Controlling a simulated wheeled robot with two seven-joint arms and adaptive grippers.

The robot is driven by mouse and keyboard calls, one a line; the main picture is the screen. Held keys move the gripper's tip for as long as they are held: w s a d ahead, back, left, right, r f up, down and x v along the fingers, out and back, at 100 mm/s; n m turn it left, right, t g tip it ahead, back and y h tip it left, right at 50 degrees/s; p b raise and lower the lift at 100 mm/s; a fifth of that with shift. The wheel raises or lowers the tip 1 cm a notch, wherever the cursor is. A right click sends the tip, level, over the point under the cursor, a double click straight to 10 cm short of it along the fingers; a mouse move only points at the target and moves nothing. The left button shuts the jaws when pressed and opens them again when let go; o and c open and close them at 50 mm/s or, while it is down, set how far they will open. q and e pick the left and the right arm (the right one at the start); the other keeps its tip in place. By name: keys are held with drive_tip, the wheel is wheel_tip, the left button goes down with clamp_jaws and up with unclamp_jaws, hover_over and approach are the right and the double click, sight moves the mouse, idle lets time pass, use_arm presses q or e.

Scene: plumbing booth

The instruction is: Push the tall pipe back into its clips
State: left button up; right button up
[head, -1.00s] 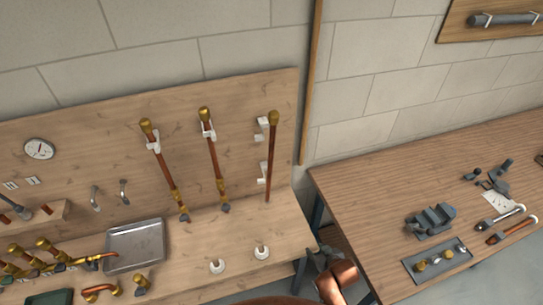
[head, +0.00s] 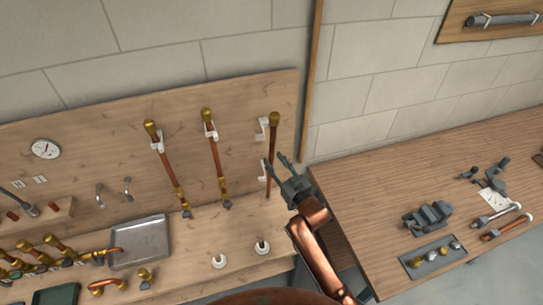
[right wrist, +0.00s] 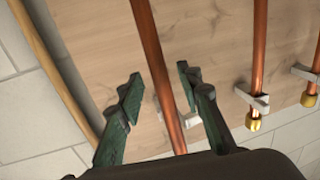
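In the head view my right gripper (head: 280,170) is at the pipe's lower part. My left gripper is out of view.
Two other copper pipes (head: 170,170) (head: 216,160) hang in clips to the left. The bench below holds a metal tray (head: 140,243), two white rings (head: 219,261) (head: 262,247) and loose fittings. A wooden post (head: 312,80) and second table (head: 400,180) are at right.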

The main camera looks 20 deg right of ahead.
sight(271, 157)
drive_tip(key=shift+x, duration=1.55)
drive_tip(key=shift+c, duration=0.2)
clamp_jaws()
